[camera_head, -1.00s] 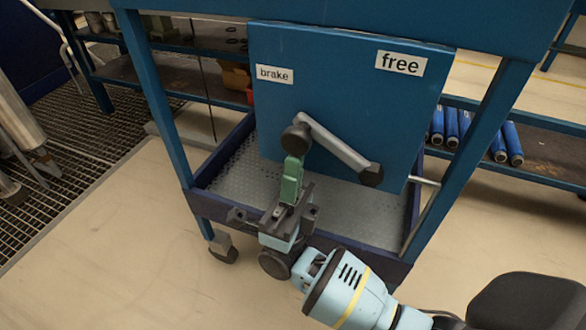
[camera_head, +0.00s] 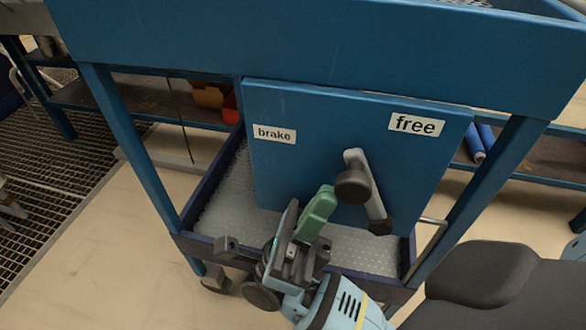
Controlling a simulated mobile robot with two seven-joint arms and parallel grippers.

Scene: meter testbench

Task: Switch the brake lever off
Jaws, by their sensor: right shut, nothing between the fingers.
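The brake lever (camera_head: 368,195) is a grey bar on the blue panel (camera_head: 300,150). Its black pivot (camera_head: 380,227) is at the lower right, and a black round knob (camera_head: 352,187) sticks out near its upper end. The bar stands steeply, its top leaning a little left, between the "brake" label (camera_head: 274,134) and the "free" label (camera_head: 416,124). My right gripper (camera_head: 325,194) has green fingers, shut and empty, with their tips just left of the knob. I cannot tell whether they touch it. My left gripper is not in view.
The blue bench's right leg (camera_head: 480,190) and left leg (camera_head: 135,160) flank the panel. A perforated tray (camera_head: 228,205) lies below and behind it. Blue cylinders (camera_head: 474,146) lie on a shelf at the right. The floor at the front left is clear.

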